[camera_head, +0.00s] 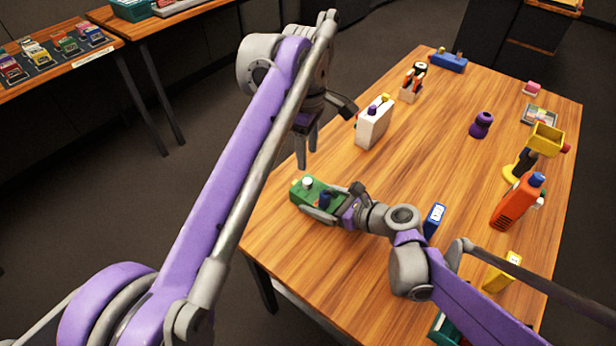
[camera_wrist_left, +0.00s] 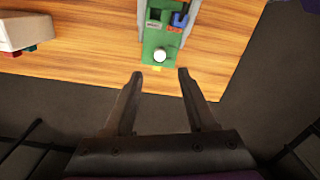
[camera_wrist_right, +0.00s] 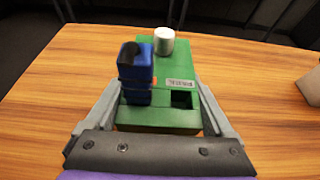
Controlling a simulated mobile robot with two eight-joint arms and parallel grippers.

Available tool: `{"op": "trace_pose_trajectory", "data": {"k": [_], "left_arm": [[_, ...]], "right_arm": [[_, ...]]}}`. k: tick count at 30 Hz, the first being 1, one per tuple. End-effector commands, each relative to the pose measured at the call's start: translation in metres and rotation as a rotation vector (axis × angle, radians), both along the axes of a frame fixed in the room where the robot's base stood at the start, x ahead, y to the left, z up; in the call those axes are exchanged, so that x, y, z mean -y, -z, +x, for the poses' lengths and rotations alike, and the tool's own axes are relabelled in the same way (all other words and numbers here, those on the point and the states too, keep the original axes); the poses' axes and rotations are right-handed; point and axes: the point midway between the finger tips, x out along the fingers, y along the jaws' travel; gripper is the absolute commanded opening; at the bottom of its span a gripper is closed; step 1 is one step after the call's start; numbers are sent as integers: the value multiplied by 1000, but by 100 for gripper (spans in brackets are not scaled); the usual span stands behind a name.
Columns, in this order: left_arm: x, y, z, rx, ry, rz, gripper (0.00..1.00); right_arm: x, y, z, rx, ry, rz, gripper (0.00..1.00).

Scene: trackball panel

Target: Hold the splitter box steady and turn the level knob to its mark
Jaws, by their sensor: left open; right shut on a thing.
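The green splitter box (camera_head: 300,194) lies on the wooden table near its left edge. A white round knob (camera_wrist_right: 164,41) stands on the box's far end in the right wrist view. A blue block (camera_wrist_right: 135,72) stands upright on the box, beside a dark square opening (camera_wrist_right: 181,99). My right gripper (camera_head: 336,204) is shut on the box, one finger along each side. My left gripper (camera_head: 306,158) is open and empty, above and apart from the box. In the left wrist view, the knob (camera_wrist_left: 159,54) is just beyond its fingertips (camera_wrist_left: 160,74). I cannot make out the knob's mark.
A white box (camera_head: 374,124) stands behind the splitter box. The table's edge lies close to the splitter box. The table's middle is mostly clear.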

Motion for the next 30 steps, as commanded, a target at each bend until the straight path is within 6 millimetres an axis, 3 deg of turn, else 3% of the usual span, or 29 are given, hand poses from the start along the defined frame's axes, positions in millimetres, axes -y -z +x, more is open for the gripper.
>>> {"op": "trace_pose_trajectory", "data": {"k": [6, 12, 18, 26, 30], "left_arm": [[0, 45, 0, 0, 0, 0, 56], [0, 75, 0, 0, 1, 0, 56], [0, 88, 0, 0, 2, -1, 56], [0, 88, 0, 0, 2, -1, 56], [0, 88, 0, 0, 2, -1, 31]], "right_arm": [[0, 0, 0, 0, 0, 0, 24], [0, 0, 0, 0, 0, 0, 24], [0, 0, 0, 0, 0, 0, 24], [0, 0, 0, 0, 0, 0, 24], [0, 0, 0, 0, 0, 0, 24]]}}
